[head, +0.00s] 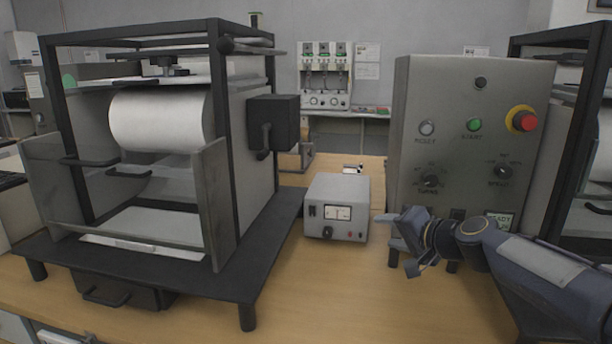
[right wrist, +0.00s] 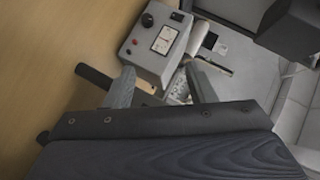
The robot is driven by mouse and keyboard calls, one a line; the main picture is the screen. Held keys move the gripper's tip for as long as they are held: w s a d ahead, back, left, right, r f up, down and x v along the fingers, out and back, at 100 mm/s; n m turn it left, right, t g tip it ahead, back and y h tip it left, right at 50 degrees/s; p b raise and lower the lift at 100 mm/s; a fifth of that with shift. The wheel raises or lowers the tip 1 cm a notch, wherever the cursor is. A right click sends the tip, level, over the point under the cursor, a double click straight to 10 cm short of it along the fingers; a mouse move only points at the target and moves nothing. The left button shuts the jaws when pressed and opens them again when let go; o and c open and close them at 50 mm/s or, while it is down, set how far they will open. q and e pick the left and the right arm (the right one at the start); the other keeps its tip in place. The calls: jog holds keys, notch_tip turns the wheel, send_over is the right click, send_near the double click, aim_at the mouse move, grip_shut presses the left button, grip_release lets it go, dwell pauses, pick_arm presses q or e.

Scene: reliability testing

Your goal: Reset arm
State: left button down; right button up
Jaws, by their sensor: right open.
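My right gripper (head: 396,243) reaches in from the right in the head view, in front of the lower left part of the grey control panel (head: 400,120). Its two fingers are apart with nothing between them. In the right wrist view the open fingers (right wrist: 160,88) point toward the small grey meter box. The panel carries a pale button marked RESET (head: 426,128), a green button (head: 474,124), a red knob on a yellow ring (head: 524,120) and two black dials. The gripper is below these controls and apart from them. My left gripper is not in view.
A black-framed machine with a white roller (head: 162,120) stands on a dark platform (head: 200,285) at left. The meter box (head: 337,190) stands between it and the panel. Another black frame (head: 590,130) is at far right. Bare wooden table (head: 330,300) lies in front.

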jog(key=s+d+f+n+g+h, duration=0.15)
jog(key=s+f, duration=0.35)
jog(key=s, duration=0.7)
jog(key=s+f+n+g, duration=0.25)
jog(key=s+f, duration=0.25)
jog(key=s, duration=0.7)
jog(key=s+d+f+n+g+h, duration=0.15)
jog(key=s+f, duration=0.35)
jog(key=s, duration=0.8)
notch_tip(320, 180, down, 11)
jog(key=b, duration=1)
notch_tip(320, 180, up, 32)
jog(key=p, duration=3.2)
jog(key=shift+s+a+r+g, duration=0.15)
jog(key=shift+s+a+g, duration=0.05)
jog(key=shift+a+g, duration=0.2)
